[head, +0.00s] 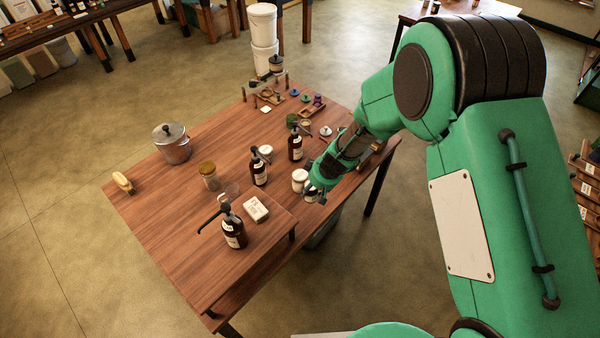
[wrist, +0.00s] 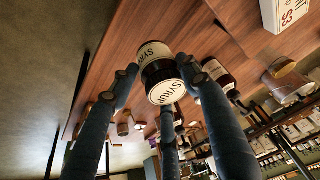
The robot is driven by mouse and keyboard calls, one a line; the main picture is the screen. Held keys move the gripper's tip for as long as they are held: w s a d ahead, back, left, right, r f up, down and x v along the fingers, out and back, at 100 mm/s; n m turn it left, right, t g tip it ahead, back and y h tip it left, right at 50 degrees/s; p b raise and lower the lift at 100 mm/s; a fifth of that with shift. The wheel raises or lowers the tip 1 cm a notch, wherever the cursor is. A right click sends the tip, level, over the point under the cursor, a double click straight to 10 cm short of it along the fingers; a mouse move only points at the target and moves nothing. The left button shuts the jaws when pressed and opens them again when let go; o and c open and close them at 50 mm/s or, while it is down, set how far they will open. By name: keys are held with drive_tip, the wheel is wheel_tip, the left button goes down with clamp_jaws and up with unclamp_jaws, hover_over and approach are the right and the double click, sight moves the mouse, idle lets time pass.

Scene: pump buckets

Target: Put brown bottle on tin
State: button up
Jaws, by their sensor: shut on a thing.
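My gripper (head: 314,188) is low over the right side of the table. In the wrist view its fingers (wrist: 160,78) are closed around a short, dark brown bottle (wrist: 161,71) with white SYRUP labels on its side and end. In the head view the held bottle (head: 311,196) is mostly hidden by the gripper, and I cannot tell whether it touches the table. A white tin (head: 299,177) stands just left of the gripper. Brown pump bottles stand nearby: one (head: 258,173) left, one (head: 295,147) behind, one (head: 233,231) nearer the front.
A white box (head: 256,209) and a jar with a tan lid (head: 208,175) are on the wooden table (head: 165,235). A lidded metal pot (head: 172,143) and a brush (head: 122,182) are farther left. Small items crowd the back. The front left tabletop is clear.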

drive_tip(key=shift+w, duration=0.1)
idle(0.4)
drive_tip(key=p, duration=0.5)
hover_over(302, 175)
drive_tip(key=shift+s+f, duration=0.35)
drive_tip(key=shift+f, duration=0.35)
drive_tip(key=shift+w, duration=0.1)
drive_tip(key=shift+s+d+x, duration=0.15)
drive_tip(key=shift+x, duration=0.7)
drive_tip(key=shift+s+d+x, duration=0.15)
drive_tip(key=shift+x, duration=0.7)
drive_tip(key=shift+f, duration=0.35)
drive_tip(key=o, duration=1.3)
drive_tip(key=shift+r+p, duration=0.2)
drive_tip(key=shift+p, duration=0.1)
